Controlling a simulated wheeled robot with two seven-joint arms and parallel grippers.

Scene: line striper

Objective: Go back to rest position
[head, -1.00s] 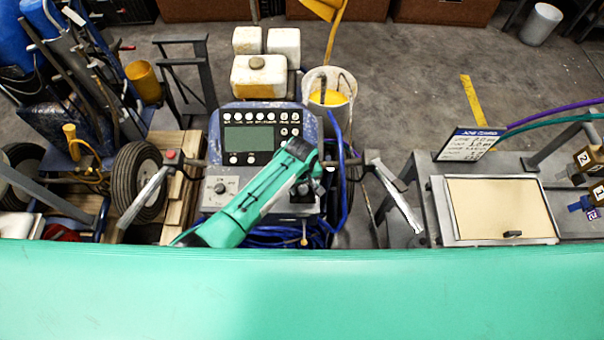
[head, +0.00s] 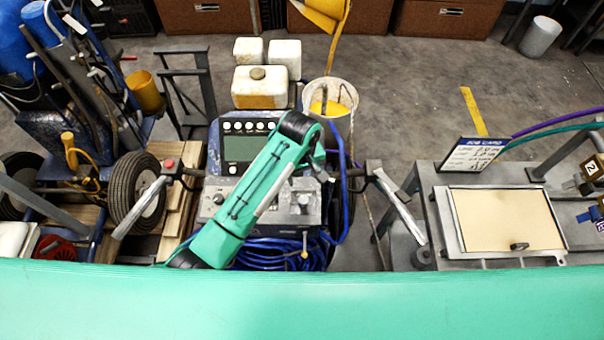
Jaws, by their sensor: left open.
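My left arm crosses the line striper's control panel from the lower left up to the right, in teal with a black joint at its top end. Past that joint it bends down, and my left gripper (head: 324,174) is a small grey shape at the panel's right edge. It is open, and I see nothing held in it; its fingers are small and partly hidden. The line striper (head: 250,149) has a grey screen, a row of white knobs and two handlebars. The arm covers part of its panel. My right gripper does not show.
A white bucket (head: 340,94) with yellow paint stands behind the panel, beside white jugs (head: 260,88). A job card (head: 474,155) and a metal tray (head: 508,190) are on the right bench. A wheeled cart (head: 45,125) stands left. Blue hose (head: 275,254) lies coiled below.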

